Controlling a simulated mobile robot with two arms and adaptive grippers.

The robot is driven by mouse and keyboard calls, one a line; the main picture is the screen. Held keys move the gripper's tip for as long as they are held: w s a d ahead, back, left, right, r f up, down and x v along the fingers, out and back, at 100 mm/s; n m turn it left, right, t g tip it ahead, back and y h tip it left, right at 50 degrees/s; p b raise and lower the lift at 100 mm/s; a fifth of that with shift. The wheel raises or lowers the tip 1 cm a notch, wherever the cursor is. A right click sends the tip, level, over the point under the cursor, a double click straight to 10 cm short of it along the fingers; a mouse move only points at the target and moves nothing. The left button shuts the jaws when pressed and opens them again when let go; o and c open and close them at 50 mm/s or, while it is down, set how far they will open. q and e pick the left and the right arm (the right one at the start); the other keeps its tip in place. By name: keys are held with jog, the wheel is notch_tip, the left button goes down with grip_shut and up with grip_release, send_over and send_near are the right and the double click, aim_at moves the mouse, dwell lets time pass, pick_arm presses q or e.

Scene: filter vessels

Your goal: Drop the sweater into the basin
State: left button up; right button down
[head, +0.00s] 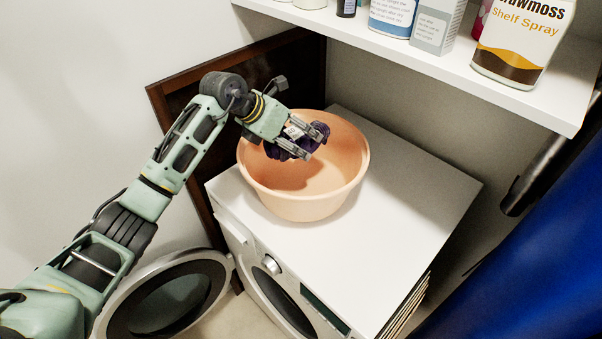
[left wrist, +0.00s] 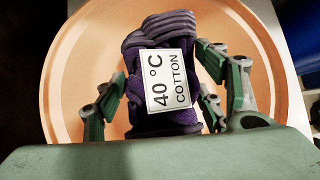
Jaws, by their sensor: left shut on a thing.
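The sweater (left wrist: 160,90) is a dark purple bundle with a white label reading "40 °C COTTON". In the head view the sweater (head: 320,131) shows around the fingers. My left gripper (head: 298,140) is shut on it and holds it over the basin. In the left wrist view the fingers of my left gripper (left wrist: 165,98) are on both sides of the sweater. The basin (head: 300,206) is a round peach-coloured tub on top of the white washing machine (head: 415,200). The basin's wall (left wrist: 60,85) surrounds the sweater in the left wrist view. My right gripper is not in view.
A white shelf (head: 440,68) with bottles and boxes, including a spray bottle (head: 520,45), overhangs behind the basin. The washer's round door (head: 165,300) stands open at lower left. A dark framed board (head: 170,100) leans behind. The machine top right of the basin is clear.

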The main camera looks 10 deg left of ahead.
pick_arm(q)
jog(key=shift+r, duration=0.1)
jog(key=o, duration=1.4)
jog(key=shift+o, duration=0.4)
jog(key=v, duration=1.2)
